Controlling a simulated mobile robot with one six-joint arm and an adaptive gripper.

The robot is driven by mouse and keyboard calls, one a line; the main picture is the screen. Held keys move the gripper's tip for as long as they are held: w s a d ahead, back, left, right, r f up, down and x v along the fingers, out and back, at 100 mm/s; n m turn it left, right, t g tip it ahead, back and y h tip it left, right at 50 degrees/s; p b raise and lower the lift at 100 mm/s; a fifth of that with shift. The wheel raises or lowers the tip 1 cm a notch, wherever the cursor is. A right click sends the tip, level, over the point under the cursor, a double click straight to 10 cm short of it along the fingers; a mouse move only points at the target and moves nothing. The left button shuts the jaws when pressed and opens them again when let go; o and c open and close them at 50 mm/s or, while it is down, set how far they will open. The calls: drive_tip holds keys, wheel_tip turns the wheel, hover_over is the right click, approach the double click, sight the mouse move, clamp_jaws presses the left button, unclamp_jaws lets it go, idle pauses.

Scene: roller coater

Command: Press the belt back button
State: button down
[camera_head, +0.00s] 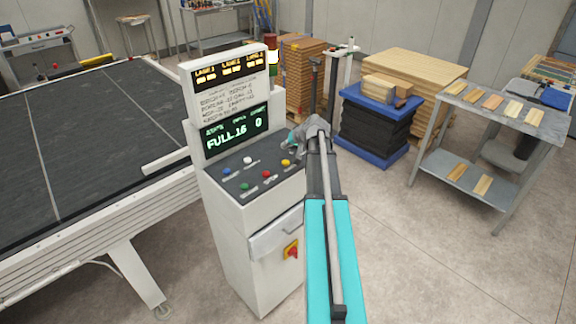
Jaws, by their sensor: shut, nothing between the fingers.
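The control cabinet (240,230) stands in the middle, with a sloped dark button panel (222,185). The panel carries a blue button (227,171), a white button (248,160), a green button (245,187), a red button (267,174) and a yellow button (285,163). Their labels are too small to read, so I cannot tell which one is belt back.
A screen (237,135) reading "FULL16 0" rises behind the panel. A red and yellow switch (291,250) is on the cabinet front. A wide belt table (80,140) is at left. Wood stacks (410,75) and a grey cart (490,125) stand at right. Floor between is clear.

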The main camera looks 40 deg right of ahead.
sight(286, 162)
drive_tip(key=shift+f+b, duration=2.2)
drive_tip(key=shift+f, duration=0.35)
